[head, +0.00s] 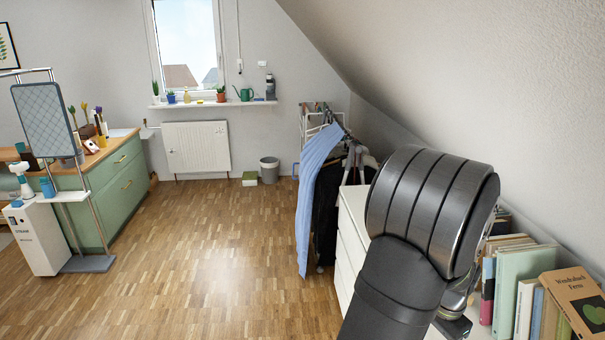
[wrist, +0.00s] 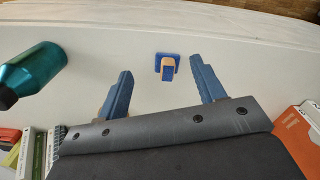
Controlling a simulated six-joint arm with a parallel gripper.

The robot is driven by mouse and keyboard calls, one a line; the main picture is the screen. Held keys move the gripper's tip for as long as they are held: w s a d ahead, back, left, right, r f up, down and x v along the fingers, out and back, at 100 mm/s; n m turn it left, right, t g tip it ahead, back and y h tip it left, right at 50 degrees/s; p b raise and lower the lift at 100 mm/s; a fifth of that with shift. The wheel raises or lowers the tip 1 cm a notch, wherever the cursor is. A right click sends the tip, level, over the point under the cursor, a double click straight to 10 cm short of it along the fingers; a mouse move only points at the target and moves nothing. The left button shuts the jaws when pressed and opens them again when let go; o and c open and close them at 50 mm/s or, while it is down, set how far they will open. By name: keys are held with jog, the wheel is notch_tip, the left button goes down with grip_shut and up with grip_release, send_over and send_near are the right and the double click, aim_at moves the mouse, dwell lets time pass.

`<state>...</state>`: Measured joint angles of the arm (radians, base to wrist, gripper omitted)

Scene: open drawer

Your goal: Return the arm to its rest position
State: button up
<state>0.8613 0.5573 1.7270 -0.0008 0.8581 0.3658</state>
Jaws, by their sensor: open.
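My gripper (wrist: 160,66) shows in the wrist view with its two blue fingers spread wide apart and nothing held. The fingers point over a white surface (wrist: 100,30). A small blue and orange object (wrist: 168,66) lies on that surface, and in the picture it appears between the fingertips; the gap in height cannot be told. In the head view my arm fills the front right and hides most of the gripper. The white dresser (head: 349,245) is partly behind my arm. No open drawer can be made out.
A teal bottle (wrist: 33,68) lies left of the fingers in the wrist view. Books (head: 515,285) stand on the right under the sloping wall. A clothes rack with a blue garment (head: 316,190) stands beyond the dresser. The wooden floor (head: 210,270) at centre is clear.

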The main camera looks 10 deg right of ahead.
jog(key=w+a+f+n, duration=0.2)
jog(key=w+a+n, duration=0.2)
jog(key=a, duration=0.6)
jog(key=w+a+f+n, duration=0.3)
jog(key=w+a, duration=0.4)
jog(key=a, duration=0.3)
jog(key=w+a+f+n, duration=0.3)
jog(key=w+a, duration=0.3)
jog(key=a, duration=0.3)
jog(key=shift+a+f+n, duration=0.25)
jog(key=shift+a+n, duration=0.15)
jog(key=shift+n, duration=0.5)
